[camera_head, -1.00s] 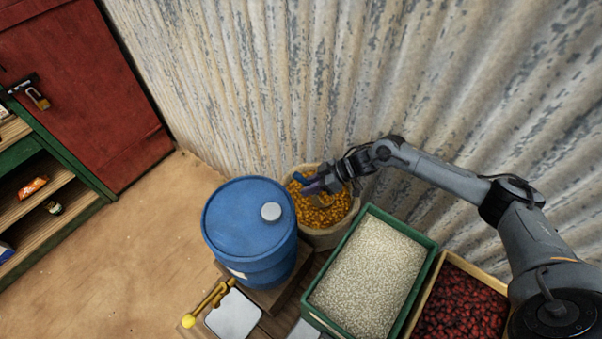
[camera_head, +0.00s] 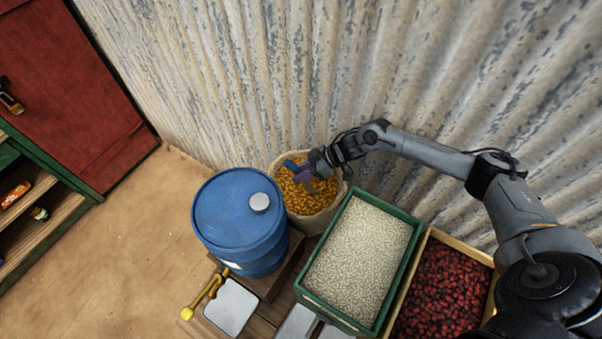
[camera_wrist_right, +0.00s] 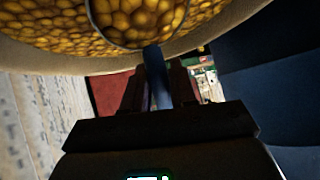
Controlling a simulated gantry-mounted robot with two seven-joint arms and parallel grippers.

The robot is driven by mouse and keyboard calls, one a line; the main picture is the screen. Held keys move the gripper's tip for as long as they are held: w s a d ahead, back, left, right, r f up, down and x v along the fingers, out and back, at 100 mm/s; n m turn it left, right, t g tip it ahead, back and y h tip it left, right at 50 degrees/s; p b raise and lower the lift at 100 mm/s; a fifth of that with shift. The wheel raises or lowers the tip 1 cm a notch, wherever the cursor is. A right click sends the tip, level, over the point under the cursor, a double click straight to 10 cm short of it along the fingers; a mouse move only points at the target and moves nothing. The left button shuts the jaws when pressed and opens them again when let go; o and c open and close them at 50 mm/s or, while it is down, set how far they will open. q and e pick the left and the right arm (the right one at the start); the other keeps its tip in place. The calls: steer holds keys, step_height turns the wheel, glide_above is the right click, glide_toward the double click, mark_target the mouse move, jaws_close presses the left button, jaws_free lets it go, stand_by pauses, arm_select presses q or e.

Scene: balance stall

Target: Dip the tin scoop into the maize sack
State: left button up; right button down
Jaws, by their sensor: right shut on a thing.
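The maize sack (camera_head: 322,222) stands against the corrugated wall, open and full of yellow kernels (camera_head: 299,199). My right gripper (camera_head: 305,171) is over the sack's mouth. In the right wrist view its fingers (camera_wrist_right: 157,88) are shut on the blue-grey handle (camera_wrist_right: 155,72) of the tin scoop. The scoop's round bowl (camera_wrist_right: 136,43) shows at the top of that view, with kernels inside its rim and more kernels around it. How deep the bowl sits is hard to tell. My left gripper is not in view.
A blue barrel (camera_head: 231,212) stands close to the left of the sack. A green crate of pale grain (camera_head: 402,268) and a wooden crate of dark red goods (camera_head: 485,252) lie to the right. A brass balance (camera_head: 205,297) is in front. Bare floor lies left.

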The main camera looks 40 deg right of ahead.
mark_target(294, 165)
steer(key=shift+w+a+r+p, duration=0.15)
steer(key=shift+r+p, duration=0.15)
steer(key=shift+r, duration=0.2)
steer(key=shift+w+a+r+p, duration=0.1)
steer(key=shift+w+r+p, duration=0.15)
steer(key=shift+r, duration=0.25)
steer(key=shift+w+a+r+p, duration=0.1)
steer(key=shift+r+p, duration=0.25)
steer(key=shift+r, duration=0.15)
steer(key=shift+w+a+r, duration=0.15)
steer(key=shift+r, duration=0.2)
steer(key=shift+t, duration=0.3)
steer(key=shift+r, duration=0.1)
